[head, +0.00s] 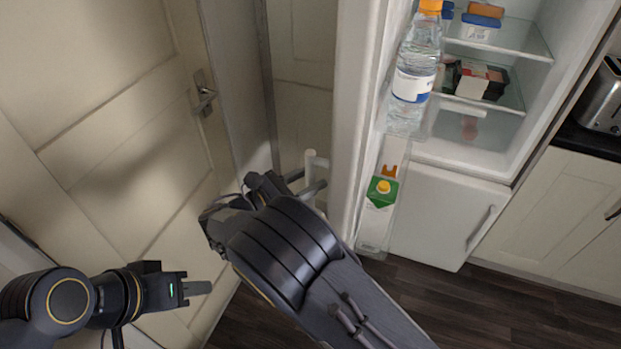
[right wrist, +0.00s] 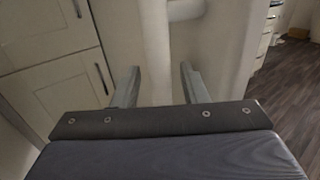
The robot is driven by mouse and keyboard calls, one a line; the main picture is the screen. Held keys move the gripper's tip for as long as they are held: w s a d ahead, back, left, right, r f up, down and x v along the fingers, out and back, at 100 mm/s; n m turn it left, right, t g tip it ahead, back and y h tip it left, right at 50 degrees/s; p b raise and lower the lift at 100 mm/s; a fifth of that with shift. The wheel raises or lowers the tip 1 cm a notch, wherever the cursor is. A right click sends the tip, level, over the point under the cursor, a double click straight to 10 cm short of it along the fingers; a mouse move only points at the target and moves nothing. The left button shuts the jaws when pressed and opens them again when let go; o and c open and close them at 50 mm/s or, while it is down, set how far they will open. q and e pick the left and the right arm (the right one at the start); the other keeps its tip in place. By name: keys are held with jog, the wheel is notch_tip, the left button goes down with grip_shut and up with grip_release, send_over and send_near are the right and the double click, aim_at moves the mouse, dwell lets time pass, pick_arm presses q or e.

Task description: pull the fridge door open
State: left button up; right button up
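The fridge door (head: 357,110) stands wide open and shows nearly edge-on in the head view, with its inner shelves facing right. Its white bar handle (head: 316,160) is on the outer face, to the left. My right gripper (head: 308,182) is at the handle's lower part. In the right wrist view the handle (right wrist: 155,50) runs upright between the two spread fingers (right wrist: 160,84), with gaps at the sides. My left gripper (head: 197,287) is low at the left, away from the door; its fingers overlap from this side.
The open fridge interior (head: 480,135) holds boxes on glass shelves. A water bottle (head: 414,75) and a carton (head: 379,205) stand in the door shelves. A panelled room door with a metal handle (head: 203,93) is at the left. A toaster (head: 603,98) is at the right.

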jog(key=b+v, duration=0.1)
jog(key=v, duration=0.6)
dwell(0.3)
